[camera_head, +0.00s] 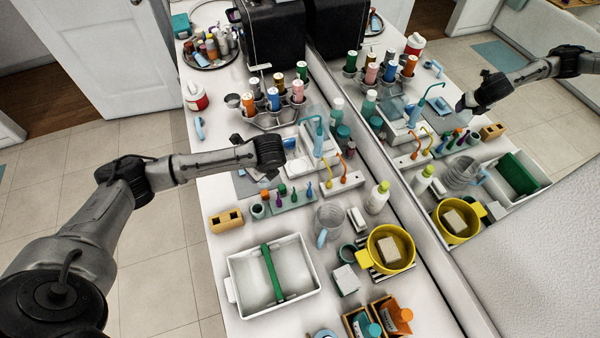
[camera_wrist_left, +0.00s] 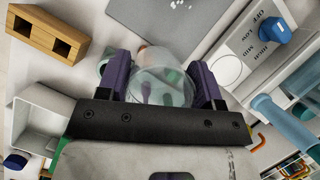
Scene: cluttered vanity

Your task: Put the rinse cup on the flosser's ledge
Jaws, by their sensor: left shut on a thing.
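The rinse cup (camera_wrist_left: 160,85) is a clear cup in the left wrist view. My left gripper (camera_wrist_left: 160,83) is shut on it, with a purple finger on each side. In the head view my left gripper (camera_head: 268,160) is over the vanity, just left of the flosser (camera_head: 299,167); the cup cannot be made out there. The flosser is white, with a blue tube and handle. In the left wrist view its panel shows a blue knob (camera_wrist_left: 275,30), and its ledge (camera_wrist_left: 226,70) carries a circle outline and looks bare. My right gripper is not in view.
Near the gripper are a rack of small coloured items (camera_head: 290,198), a wooden block (camera_head: 226,220) and a clear jug (camera_head: 327,220). A white tray (camera_head: 240,292) and a yellow pot (camera_head: 408,248) stand in front. A bottle carousel (camera_head: 270,120) stands behind. A mirror lines the right side.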

